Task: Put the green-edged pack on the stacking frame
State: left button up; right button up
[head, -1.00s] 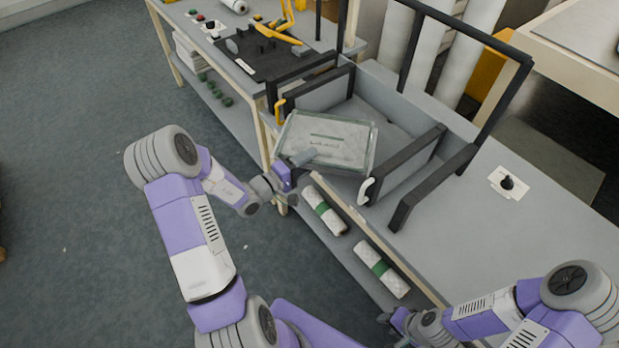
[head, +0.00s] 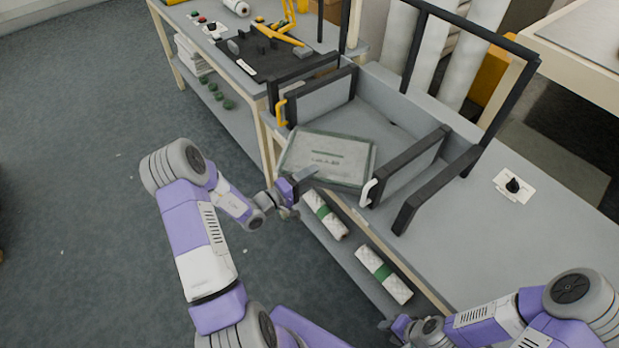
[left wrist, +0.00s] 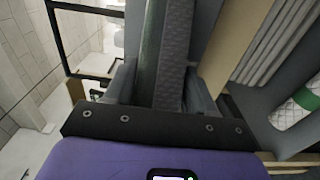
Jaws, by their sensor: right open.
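The green-edged pack (head: 328,157), a flat grey-white slab with a green rim, lies at the front opening of the stacking frame (head: 415,160), between its dark side rails. Its near left corner reaches out past the table's front edge. My left gripper (head: 307,177) is at the pack's near left edge. My right gripper (head: 397,325) is low at the bottom right, open and away from the pack.
Two white rolls with green bands, one left (head: 325,215) and one right (head: 384,274), lie on the shelf below. A yellow handle (head: 281,112) and a white handle (head: 368,192) flank the opening. A black knob (head: 513,185) stands on the clear right tabletop.

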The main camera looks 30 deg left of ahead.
pick_arm(q)
jog(key=o, duration=0.4)
jog(key=shift+c, duration=0.2)
